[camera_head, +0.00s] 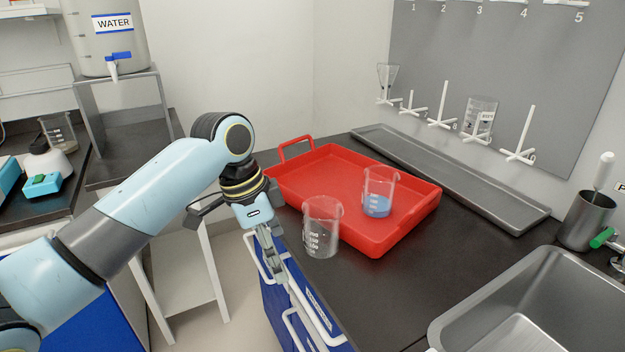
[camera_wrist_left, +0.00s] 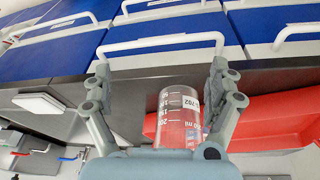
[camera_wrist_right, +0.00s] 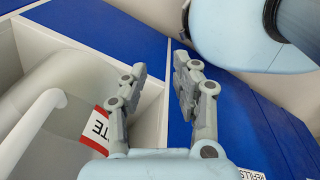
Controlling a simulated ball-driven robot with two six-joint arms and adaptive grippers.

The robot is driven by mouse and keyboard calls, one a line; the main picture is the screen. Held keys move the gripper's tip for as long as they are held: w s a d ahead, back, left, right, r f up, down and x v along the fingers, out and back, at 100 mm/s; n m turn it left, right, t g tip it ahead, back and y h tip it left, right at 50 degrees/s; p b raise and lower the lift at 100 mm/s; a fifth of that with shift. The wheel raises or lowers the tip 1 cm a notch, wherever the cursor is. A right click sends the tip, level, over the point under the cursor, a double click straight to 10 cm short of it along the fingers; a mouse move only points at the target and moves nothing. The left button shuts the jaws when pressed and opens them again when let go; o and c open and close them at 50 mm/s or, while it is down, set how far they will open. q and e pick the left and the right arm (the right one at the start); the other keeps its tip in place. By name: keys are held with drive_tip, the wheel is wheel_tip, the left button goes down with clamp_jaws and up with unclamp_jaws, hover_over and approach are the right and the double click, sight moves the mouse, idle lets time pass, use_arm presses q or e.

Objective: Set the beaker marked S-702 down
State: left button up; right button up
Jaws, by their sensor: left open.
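The clear, empty-looking beaker (camera_head: 322,228) stands upright on the black counter, close to its front edge and in front of the red tray. In the left wrist view, this beaker (camera_wrist_left: 176,122) shows a white label, partly hidden, on which 702 can be read. My left gripper (camera_head: 280,268) is open beside the beaker, on its left in the head view. In the left wrist view, its fingers (camera_wrist_left: 160,72) are spread, with the beaker showing between them, nearer the right finger. My right gripper (camera_wrist_right: 160,68) is partly open and empty, away from the counter top.
A red tray (camera_head: 415,222) holds a beaker with blue liquid (camera_head: 379,194). A grey trough (camera_head: 450,175) lies behind it. A sink (camera_head: 520,290) and a metal cup (camera_head: 587,222) are at the right. A pegboard (camera_head: 500,70) stands at the back. Blue drawers with white handles are below the counter.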

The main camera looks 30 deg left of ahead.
use_arm(q)
drive_tip(key=t+p, duration=0.1)
drive_tip(key=p, duration=0.2)
approach(322, 221)
wheel_tip(322, 221, down, 3)
drive_tip(key=w+a, duration=0.2)
drive_tip(key=a, duration=0.1)
drive_tip(key=shift+h, duration=0.3)
drive_tip(key=x, duration=0.5)
drive_tip(key=shift+w+d+r, duration=0.25)
drive_tip(key=shift+w+d, duration=0.05)
drive_tip(key=shift+w, duration=0.1)
drive_tip(key=shift+t, duration=0.3)
drive_tip(key=shift+x, duration=2.75)
use_arm(e)
drive_tip(key=shift+w+a+r, duration=0.1)
drive_tip(key=shift+w+r, duration=0.1)
drive_tip(key=shift+r, duration=1.15)
drive_tip(key=shift+w+r, duration=0.15)
drive_tip(key=shift+r, duration=1.2)
